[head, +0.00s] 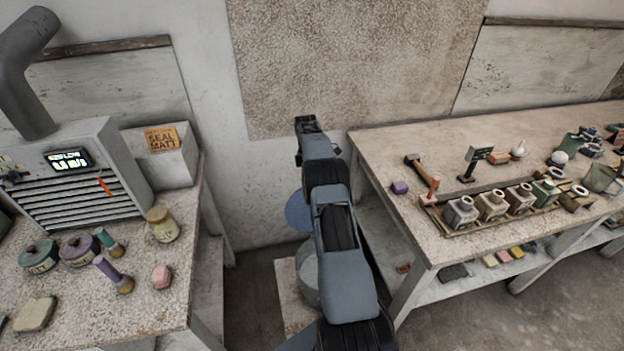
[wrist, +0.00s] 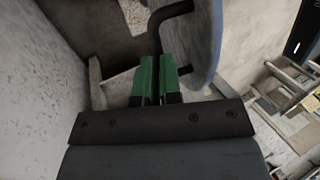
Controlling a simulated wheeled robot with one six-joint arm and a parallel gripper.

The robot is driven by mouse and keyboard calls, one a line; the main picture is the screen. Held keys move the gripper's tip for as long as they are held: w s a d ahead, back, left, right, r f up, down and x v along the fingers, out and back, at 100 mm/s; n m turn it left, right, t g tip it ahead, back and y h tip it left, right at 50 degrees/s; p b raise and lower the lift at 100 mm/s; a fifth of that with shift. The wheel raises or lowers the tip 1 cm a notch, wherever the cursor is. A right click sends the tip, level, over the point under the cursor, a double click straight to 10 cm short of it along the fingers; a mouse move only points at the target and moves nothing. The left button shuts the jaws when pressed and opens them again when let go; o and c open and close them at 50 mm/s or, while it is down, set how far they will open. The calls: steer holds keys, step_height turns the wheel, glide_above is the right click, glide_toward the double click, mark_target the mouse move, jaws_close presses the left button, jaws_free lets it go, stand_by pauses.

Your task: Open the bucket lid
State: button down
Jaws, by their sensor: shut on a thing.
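The bucket (head: 307,278) is a pale grey cylinder standing low between the two tables, partly hidden behind my arm in the head view. Its blue-grey round lid (head: 297,212) shows above it, tilted up away from the rim, with its right part hidden by my arm. In the wrist view the lid (wrist: 208,40) is seen nearly edge-on at the upper right, with a bent black handle (wrist: 168,13) on it. My gripper (wrist: 159,72) has green fingers shut on the handle's lower end. The fingertips cannot be made out in the head view.
The right table (head: 390,145) carries a hammer, a rack of jars and small tools. The left table (head: 205,285) holds several jars and a grey vented machine (head: 85,165). The bucket stands on a pale low base (head: 288,300) in the narrow gap, with a wall behind.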

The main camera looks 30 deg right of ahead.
steer(key=f, duration=0.3)
steer(key=shift+s+a+f+g, duration=0.1)
steer(key=shift+s+a+g, duration=0.05)
steer(key=shift+s+g, duration=0.2)
steer(key=c, duration=1.2)
jaws_free()
steer(key=shift+r, duration=0.5)
steer(key=s+r, duration=0.1)
steer(key=r, duration=0.2)
steer(key=s+a+r+b, duration=0.1)
steer(key=r, duration=0.3)
steer(key=s+r+b, duration=0.1)
steer(key=r, duration=0.2)
steer(key=shift+s+a+r, duration=0.15)
steer(key=shift+s+a, duration=0.2)
steer(key=shift+s, duration=0.05)
steer(key=s+a+r+b, duration=0.2)
steer(key=s+a+r, duration=0.1)
steer(key=s, duration=0.5)
steer(key=shift+s+a+r, duration=0.25)
steer(key=shift+a+r, duration=0.15)
steer(key=shift+r, duration=0.35)
